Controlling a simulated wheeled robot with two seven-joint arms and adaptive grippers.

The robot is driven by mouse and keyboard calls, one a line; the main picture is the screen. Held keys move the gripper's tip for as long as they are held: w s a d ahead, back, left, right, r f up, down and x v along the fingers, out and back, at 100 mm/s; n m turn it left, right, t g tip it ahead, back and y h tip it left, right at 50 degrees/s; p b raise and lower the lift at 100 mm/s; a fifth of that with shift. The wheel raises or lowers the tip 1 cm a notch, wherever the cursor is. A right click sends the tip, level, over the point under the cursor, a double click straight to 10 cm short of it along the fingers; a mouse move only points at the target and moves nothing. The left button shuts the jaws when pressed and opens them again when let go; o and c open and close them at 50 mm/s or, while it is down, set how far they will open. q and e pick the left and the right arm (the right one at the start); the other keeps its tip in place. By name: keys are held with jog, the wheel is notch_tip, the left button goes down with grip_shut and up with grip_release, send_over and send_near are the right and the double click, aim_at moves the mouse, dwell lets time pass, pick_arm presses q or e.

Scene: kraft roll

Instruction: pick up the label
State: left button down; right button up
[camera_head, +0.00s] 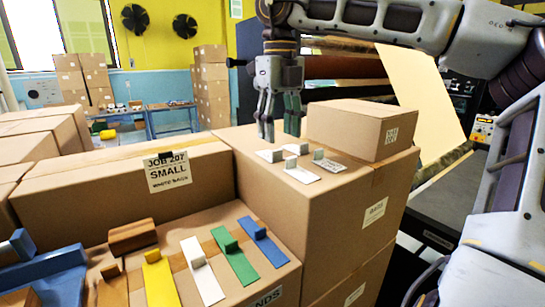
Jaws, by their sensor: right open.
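Several small white labels with upright grey tabs lie on top of the tall cardboard box (272,207) at centre right. A printed label (331,165) lies at their right, and a plain label (302,175) lies at the front. My right gripper (279,132) points straight down above the back left of these labels. Its fingers are apart with nothing seen between them. Its tips look close to the box top, but I cannot tell whether they touch anything. My left gripper does not show.
A closed carton (352,129) stands right behind the labels. A long box (120,177) with a "SMALL" sign (167,172) is at left. Yellow, white, green and blue strips with tabs lie on the front box (228,222). A machine with a tan sheet (422,98) stands behind at right.

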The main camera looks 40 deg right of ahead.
aim_at(278, 160)
jog(key=shift+f, duration=0.25)
notch_tip(278, 160, down, 3)
jog(key=shift+w+f, duration=0.1)
jog(key=shift+f, duration=0.8)
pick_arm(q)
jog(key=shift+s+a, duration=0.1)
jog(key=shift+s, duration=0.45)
pick_arm(e)
jog(key=c, duration=0.8)
